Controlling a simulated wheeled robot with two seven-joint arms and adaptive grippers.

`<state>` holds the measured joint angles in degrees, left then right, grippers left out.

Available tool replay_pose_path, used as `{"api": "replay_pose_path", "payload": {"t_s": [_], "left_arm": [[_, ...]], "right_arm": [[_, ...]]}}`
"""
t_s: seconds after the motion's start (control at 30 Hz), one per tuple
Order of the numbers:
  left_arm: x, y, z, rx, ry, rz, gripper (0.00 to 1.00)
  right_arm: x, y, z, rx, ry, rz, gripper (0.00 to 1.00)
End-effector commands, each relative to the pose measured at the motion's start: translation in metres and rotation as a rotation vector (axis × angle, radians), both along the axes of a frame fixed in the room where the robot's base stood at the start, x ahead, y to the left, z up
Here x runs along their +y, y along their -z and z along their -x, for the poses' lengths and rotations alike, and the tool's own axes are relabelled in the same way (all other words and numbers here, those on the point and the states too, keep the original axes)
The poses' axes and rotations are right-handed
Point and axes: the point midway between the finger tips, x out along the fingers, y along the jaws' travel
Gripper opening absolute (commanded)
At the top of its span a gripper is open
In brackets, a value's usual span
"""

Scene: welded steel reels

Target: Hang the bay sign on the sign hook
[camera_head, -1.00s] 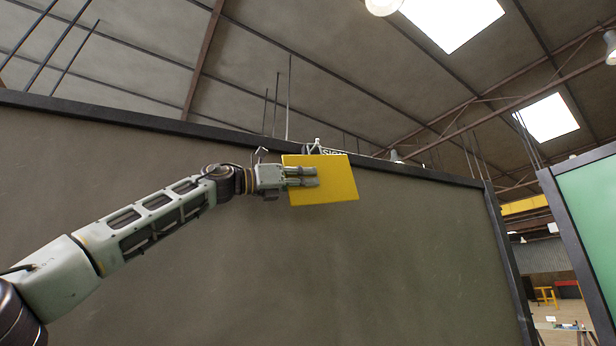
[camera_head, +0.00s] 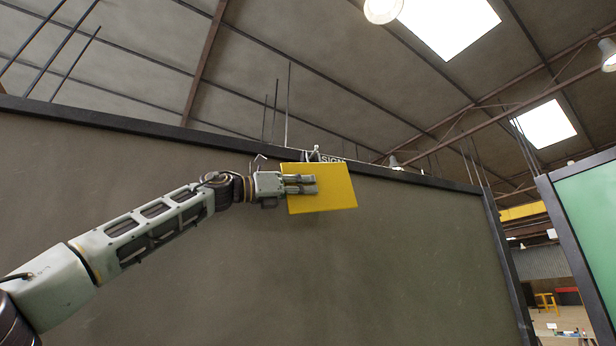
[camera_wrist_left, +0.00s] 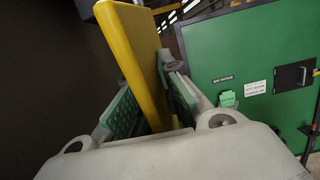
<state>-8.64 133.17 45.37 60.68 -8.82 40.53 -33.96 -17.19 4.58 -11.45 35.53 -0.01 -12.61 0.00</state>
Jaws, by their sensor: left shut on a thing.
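The yellow bay sign (camera_head: 335,190) is a flat panel held up in front of the dark wall panel in the head view. My left gripper (camera_head: 301,184) is shut on its left part. In the left wrist view the sign (camera_wrist_left: 137,58) shows edge-on as a thick yellow slab between the green-padded fingers of my left gripper (camera_wrist_left: 150,108). A small pale bracket with a "SIGN" label (camera_head: 328,158) stands at the wall's top edge just above the sign and looks like the sign hook. Its lower part is hidden behind the sign. My right gripper is not in view.
The dark wall panel (camera_head: 200,255) with a black top rail (camera_head: 120,124) fills the background. A green panel (camera_head: 592,215) stands at the right. The left wrist view shows a green board (camera_wrist_left: 240,60) with labels and a black handle. Space below the sign is clear.

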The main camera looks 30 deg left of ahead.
Motion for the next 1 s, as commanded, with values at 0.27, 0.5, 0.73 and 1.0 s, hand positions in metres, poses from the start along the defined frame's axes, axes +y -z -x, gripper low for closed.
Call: {"api": "replay_pose_path", "payload": {"t_s": [0.27, 0.5, 0.73, 1.0], "left_arm": [[0.0000, -0.0006, 0.0004, -0.001, 0.000, 0.001, 0.00], [0.0000, -0.0006, 0.0003, -0.001, 0.000, 0.001, 0.30], [-0.0001, -0.0002, 0.0001, 0.000, 0.000, 0.000, 0.32], [0.0022, 0.0007, 0.0028, 0.000, 0.000, 0.000, 0.32]], "right_arm": [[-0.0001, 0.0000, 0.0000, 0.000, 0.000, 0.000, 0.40], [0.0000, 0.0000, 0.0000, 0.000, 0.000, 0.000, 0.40], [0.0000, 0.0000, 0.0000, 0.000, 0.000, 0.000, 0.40], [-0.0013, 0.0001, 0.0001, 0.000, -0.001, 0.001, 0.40]]}}
